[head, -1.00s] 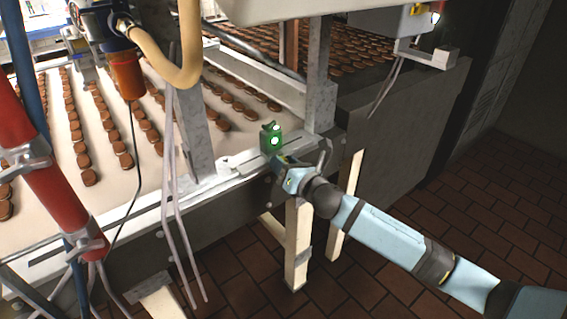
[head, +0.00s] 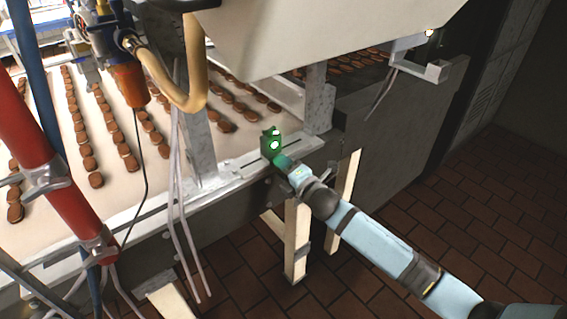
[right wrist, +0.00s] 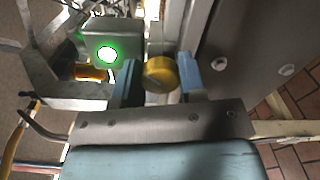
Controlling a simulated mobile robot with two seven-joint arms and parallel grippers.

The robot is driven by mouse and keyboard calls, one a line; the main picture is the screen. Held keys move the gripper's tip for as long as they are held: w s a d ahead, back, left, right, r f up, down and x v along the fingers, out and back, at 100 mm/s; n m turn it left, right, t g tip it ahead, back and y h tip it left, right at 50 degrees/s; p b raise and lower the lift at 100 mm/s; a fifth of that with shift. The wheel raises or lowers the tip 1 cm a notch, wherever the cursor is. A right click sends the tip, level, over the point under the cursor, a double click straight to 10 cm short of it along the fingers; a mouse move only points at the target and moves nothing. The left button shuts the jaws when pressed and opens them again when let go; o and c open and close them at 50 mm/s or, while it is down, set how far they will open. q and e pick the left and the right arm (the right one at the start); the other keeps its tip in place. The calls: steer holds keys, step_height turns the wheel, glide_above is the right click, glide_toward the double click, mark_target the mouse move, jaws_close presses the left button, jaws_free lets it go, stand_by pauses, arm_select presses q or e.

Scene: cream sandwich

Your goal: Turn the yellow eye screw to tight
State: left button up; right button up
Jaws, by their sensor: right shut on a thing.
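The yellow eye screw (right wrist: 160,73) shows in the right wrist view as a round yellow head between the two blue fingers of my right gripper (right wrist: 158,82). The gripper is shut on it. In the head view my right gripper (head: 284,164) is at the conveyor's edge, just below a small grey box with a lit green lamp (head: 274,145). The eye screw is hidden there. The lamp also shows in the right wrist view (right wrist: 107,54), left of the screw. My left gripper is not in view.
The conveyor (head: 150,185) carries rows of brown biscuits. A pale hood (head: 320,35) hangs above it, and a metal post (head: 318,95) stands behind the gripper. Red pipe (head: 45,150) and hanging cables are at left. The tiled floor (head: 420,240) at right is clear.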

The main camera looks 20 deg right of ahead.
steer(key=shift+m+p, duration=0.4)
steer(key=shift+m, duration=0.6)
steer(key=m+p, duration=0.1)
steer(key=m, duration=0.1)
steer(key=shift+m, duration=0.3)
steer(key=m+p, duration=0.2)
steer(key=m, duration=0.2)
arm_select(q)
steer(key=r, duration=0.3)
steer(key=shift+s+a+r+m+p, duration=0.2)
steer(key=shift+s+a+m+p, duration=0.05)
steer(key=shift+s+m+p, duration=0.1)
arm_select(e)
steer(key=shift+f+m, duration=0.1)
steer(key=shift+m, duration=0.5)
steer(key=o, duration=0.9)
arm_select(q)
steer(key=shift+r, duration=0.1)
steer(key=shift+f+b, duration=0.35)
steer(key=shift+b, duration=0.05)
arm_select(e)
steer(key=v, duration=1.3)
steer(key=shift+s+d, duration=0.1)
steer(key=shift+s, duration=0.3)
